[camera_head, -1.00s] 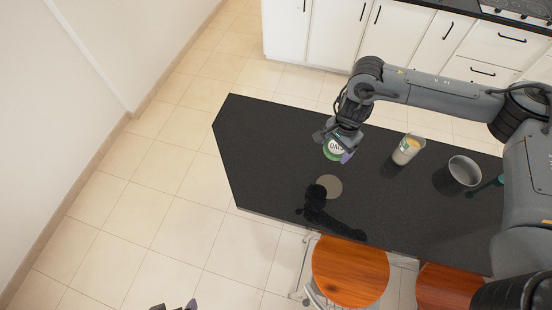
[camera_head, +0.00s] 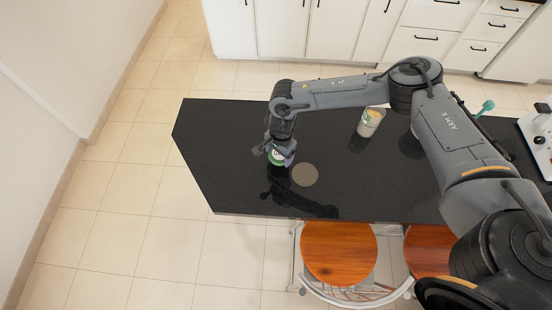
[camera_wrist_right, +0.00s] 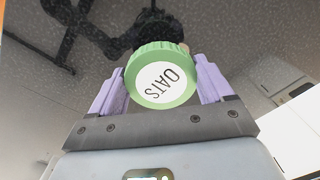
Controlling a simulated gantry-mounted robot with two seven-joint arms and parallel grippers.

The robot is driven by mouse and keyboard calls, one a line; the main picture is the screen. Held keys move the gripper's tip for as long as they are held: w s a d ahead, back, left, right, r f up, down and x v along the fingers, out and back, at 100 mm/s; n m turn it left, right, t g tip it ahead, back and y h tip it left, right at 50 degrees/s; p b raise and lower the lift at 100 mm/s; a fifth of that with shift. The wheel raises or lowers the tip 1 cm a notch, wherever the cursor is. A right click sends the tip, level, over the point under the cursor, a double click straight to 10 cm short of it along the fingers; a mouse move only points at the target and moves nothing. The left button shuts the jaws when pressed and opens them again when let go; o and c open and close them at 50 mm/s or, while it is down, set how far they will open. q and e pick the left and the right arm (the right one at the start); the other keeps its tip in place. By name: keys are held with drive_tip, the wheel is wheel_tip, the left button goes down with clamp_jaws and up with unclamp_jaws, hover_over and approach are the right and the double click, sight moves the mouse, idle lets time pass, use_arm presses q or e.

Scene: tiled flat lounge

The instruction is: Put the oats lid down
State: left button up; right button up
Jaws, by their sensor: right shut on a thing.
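The oats lid (camera_head: 283,160) is a round green lid with a white top reading OATS. My right gripper (camera_head: 279,153) is shut on it, over the left part of the dark counter. In the right wrist view, the purple fingertips grip the lid (camera_wrist_right: 164,84) at its two sides, with the label facing the camera. I cannot tell whether the lid touches the counter. An oats jar (camera_head: 370,121) with pale contents stands to the right. My left gripper is not in view.
The dark glossy counter (camera_head: 225,140) has free room left of the lid. A flat beige round patch (camera_head: 305,175) lies just right of it. Wooden stools (camera_head: 338,255) stand along the front edge.

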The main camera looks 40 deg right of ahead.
sight(276, 160)
drive_tip(key=shift+w+a+f, duration=0.3)
drive_tip(key=shift+w, duration=0.1)
drive_tip(key=shift+f, duration=2.05)
